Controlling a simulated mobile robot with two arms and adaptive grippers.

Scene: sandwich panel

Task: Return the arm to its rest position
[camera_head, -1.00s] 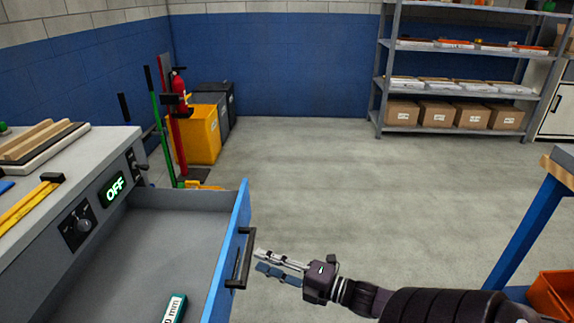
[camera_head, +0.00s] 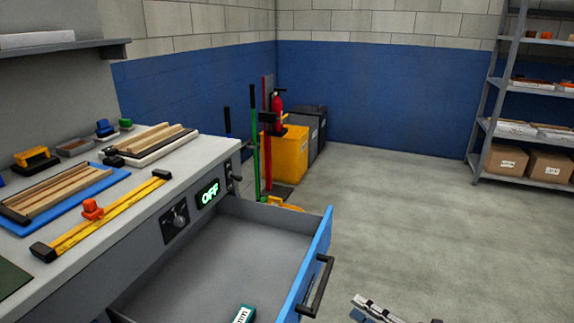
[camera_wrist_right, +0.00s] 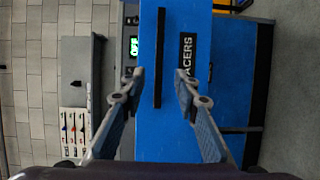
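My right gripper (camera_head: 358,308) is at the bottom edge of the head view, right of the open drawer (camera_head: 322,250) and apart from its dark handle (camera_head: 319,287). In the right wrist view my right gripper (camera_wrist_right: 154,82) has its two fingers spread wide with nothing held between them. The blue drawer front (camera_wrist_right: 185,130) and the black handle bar (camera_wrist_right: 158,58) lie ahead of the fingers. My left gripper is in neither view.
The workbench (camera_head: 205,155) carries yellow bars (camera_head: 105,215) and wooden strips (camera_head: 65,190). A teal box (camera_head: 243,314) lies in the drawer. A yellow bin (camera_head: 288,155) and shelving (camera_head: 487,125) stand at the back. The floor (camera_head: 400,220) between is clear.

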